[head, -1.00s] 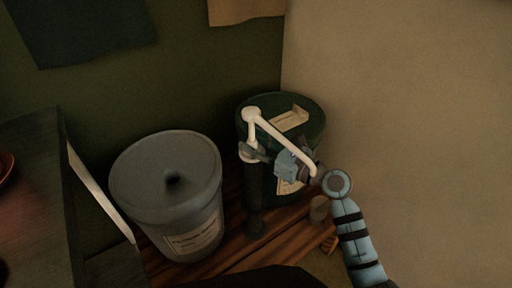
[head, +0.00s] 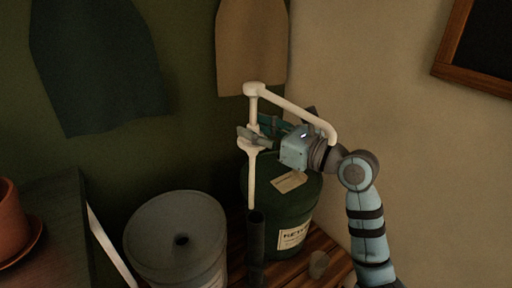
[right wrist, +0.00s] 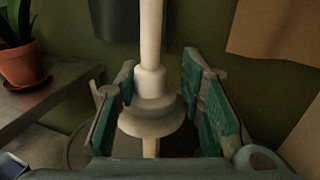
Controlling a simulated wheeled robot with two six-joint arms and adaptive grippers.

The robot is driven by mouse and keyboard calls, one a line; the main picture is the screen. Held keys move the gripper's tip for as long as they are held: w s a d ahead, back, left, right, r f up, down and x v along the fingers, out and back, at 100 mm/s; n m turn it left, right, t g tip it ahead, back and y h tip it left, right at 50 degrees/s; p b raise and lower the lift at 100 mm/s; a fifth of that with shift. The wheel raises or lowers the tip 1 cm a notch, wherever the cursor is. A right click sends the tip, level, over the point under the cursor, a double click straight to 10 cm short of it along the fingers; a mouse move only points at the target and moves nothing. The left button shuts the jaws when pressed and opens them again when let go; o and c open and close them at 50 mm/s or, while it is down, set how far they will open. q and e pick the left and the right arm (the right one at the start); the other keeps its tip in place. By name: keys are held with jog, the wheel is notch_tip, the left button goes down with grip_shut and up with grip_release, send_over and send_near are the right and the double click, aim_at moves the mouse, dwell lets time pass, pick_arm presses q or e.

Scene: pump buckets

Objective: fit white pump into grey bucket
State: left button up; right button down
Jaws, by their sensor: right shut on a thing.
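The white pump (head: 252,180) has a long bent spout and hangs upright, its thin lower tube reaching down to about the top of a dark upright holder tube (head: 256,245). My right gripper (head: 255,137) is shut on the pump near its collar; in the right wrist view the pump's collar (right wrist: 152,105) lies between the teal finger pads. My left gripper is not in view.
A green labelled bucket (head: 258,185) stands behind the holder, under my right gripper. A table with a terracotta pot (head: 10,220) is at the left. Cloths (head: 95,65) hang on the green wall. A dark framed board is on the right wall.

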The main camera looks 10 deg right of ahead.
jog(key=shift+r, duration=1.05)
jog(key=shift+r, duration=0.1)
